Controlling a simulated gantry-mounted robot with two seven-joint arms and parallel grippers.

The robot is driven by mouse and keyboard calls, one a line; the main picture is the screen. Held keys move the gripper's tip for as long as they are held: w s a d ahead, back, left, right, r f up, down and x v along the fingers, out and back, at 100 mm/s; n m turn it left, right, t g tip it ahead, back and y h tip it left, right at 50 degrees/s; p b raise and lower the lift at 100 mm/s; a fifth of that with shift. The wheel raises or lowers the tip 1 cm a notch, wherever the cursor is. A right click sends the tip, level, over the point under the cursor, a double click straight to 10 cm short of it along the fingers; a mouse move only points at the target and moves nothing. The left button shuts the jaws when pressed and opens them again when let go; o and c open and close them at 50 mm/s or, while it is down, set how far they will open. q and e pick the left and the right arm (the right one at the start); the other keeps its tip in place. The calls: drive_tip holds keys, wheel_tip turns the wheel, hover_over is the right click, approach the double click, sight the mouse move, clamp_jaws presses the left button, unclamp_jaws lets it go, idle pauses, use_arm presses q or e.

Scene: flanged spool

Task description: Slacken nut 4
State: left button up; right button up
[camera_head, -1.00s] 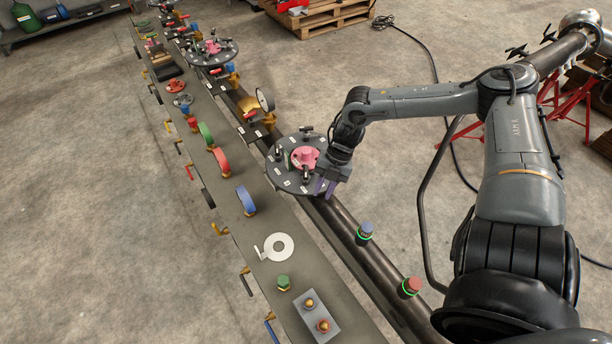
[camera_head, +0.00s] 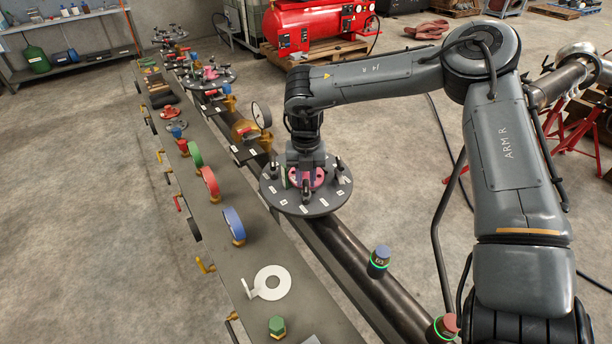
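The flanged spool's round grey plate (camera_head: 306,208) sits on the dark pipe near the middle of the head view. It bears white number labels, several dark upright bolts and a pink hub (camera_head: 318,178). The labels are too small to read, so I cannot tell which nut is number 4. My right gripper (camera_head: 306,196) points down over the plate, close to the pink hub and a near bolt. Its fingers are small and partly merged with the parts behind them, so their opening and any contact are unclear. My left gripper is not in view.
A grey bench with a blue ring (camera_head: 234,222), a red ring (camera_head: 210,180) and a white disc (camera_head: 270,283) runs along the left. A gauge (camera_head: 262,114) stands behind the plate. A blue-topped button (camera_head: 379,260) and a red-topped button (camera_head: 444,327) stand nearer on the pipe.

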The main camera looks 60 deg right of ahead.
sight(306, 185)
use_arm(q)
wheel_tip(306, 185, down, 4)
drive_tip(key=b, duration=0.3)
use_arm(e)
wheel_tip(306, 185, down, 5)
drive_tip(key=shift+r+n+p, duration=0.6)
drive_tip(key=shift+n+p, duration=0.1)
drive_tip(key=n+p, duration=0.1)
drive_tip(key=n, duration=0.3)
drive_tip(key=shift+n, duration=0.3)
drive_tip(key=n+p, duration=0.1)
drive_tip(key=n, duration=0.4)
drive_tip(key=shift+n, duration=0.4)
drive_tip(key=n+p, duration=0.1)
drive_tip(key=n, duration=0.4)
drive_tip(key=shift+p, duration=0.35)
drive_tip(key=n+p, duration=0.1)
drive_tip(key=n, duration=0.4)
drive_tip(key=shift+f, duration=0.2)
drive_tip(key=shift+m+b, duration=0.5)
drive_tip(key=shift+m, duration=0.5)
wheel_tip(306, 185, up, 6)
drive_tip(key=p, duration=0.4)
drive_tip(key=shift+p, duration=0.3)
use_arm(q)
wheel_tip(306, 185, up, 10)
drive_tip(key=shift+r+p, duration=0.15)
drive_tip(key=shift+p, duration=0.25)
use_arm(e)
drive_tip(key=shift+r, duration=0.6)
